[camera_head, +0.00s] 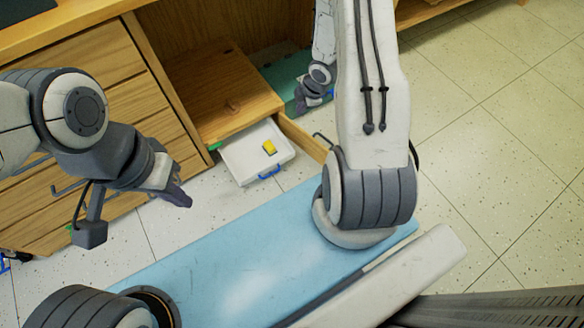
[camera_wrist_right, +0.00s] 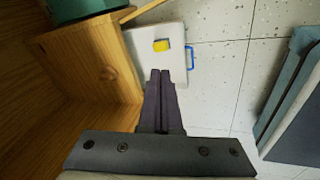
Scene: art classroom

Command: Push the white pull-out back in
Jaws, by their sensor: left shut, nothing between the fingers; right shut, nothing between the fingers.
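The white pull-out (camera_head: 241,160) sticks out from under the wooden cabinet in the head view, with a blue handle (camera_head: 269,172) at its front and a yellow item (camera_head: 269,147) on top. My right gripper (camera_head: 301,105) is shut and empty, beyond the pull-out near the cabinet opening. In the right wrist view its shut fingers (camera_wrist_right: 160,73) point at the edge of the white pull-out (camera_wrist_right: 138,44); whether they touch cannot be told. My left gripper (camera_head: 184,199) is shut and empty, to the left of the pull-out over the floor.
A wooden cabinet with drawers (camera_head: 120,95) stands on the left. A wooden box-like part (camera_head: 222,97) stands above the pull-out, and an angled wooden board (camera_head: 303,139) lies to its right. A teal surface (camera_head: 284,76) is behind. The speckled floor (camera_head: 490,130) at right is clear.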

